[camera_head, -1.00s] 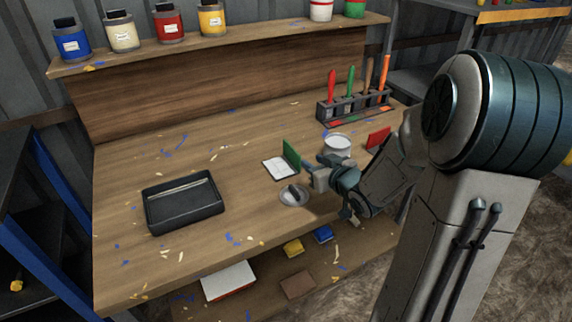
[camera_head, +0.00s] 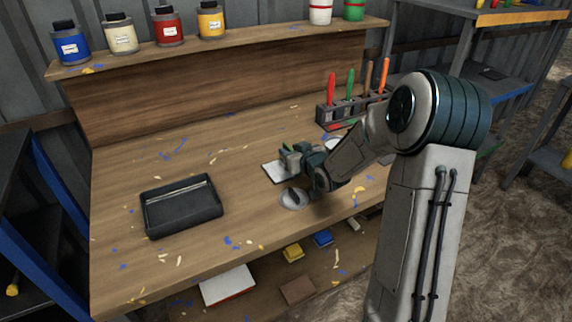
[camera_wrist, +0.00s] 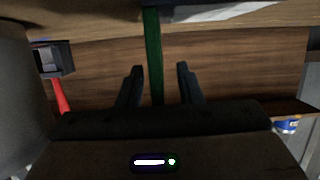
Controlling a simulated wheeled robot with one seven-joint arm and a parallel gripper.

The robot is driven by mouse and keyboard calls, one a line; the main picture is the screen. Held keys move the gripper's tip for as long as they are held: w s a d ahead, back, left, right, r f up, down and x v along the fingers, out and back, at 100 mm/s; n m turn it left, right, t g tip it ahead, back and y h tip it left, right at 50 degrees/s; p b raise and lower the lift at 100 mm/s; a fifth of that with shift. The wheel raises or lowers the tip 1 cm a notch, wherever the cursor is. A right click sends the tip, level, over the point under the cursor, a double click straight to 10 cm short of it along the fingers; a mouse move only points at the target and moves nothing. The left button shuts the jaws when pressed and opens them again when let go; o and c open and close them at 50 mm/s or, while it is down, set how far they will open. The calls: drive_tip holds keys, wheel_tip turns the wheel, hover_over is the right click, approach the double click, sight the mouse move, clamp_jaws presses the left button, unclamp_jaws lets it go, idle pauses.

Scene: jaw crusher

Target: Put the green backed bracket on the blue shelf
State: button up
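The green backed bracket has a white base (camera_head: 272,173) lying on the workbench and an upright green back. In the head view my gripper (camera_head: 287,158) covers most of the green back. In the wrist view the green back (camera_wrist: 153,55) stands between the two dark fingers of my gripper (camera_wrist: 160,68), with a gap on each side. The fingers are open and not closed on it. A rack with a blue edge (camera_head: 512,93) stands at the far right, and a dark rack with a blue frame (camera_head: 38,262) stands at the left. I cannot tell which is the blue shelf.
The workbench (camera_head: 120,180) holds a black tray (camera_head: 182,208), a round grey dish (camera_head: 293,199) and a tool holder (camera_head: 330,112). A white can is partly hidden by my arm. Paint jars (camera_head: 170,25) line the back ledge. Bare bench lies around the tray.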

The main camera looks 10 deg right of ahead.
drive_tip(key=shift+w, duration=0.1)
clamp_jaws()
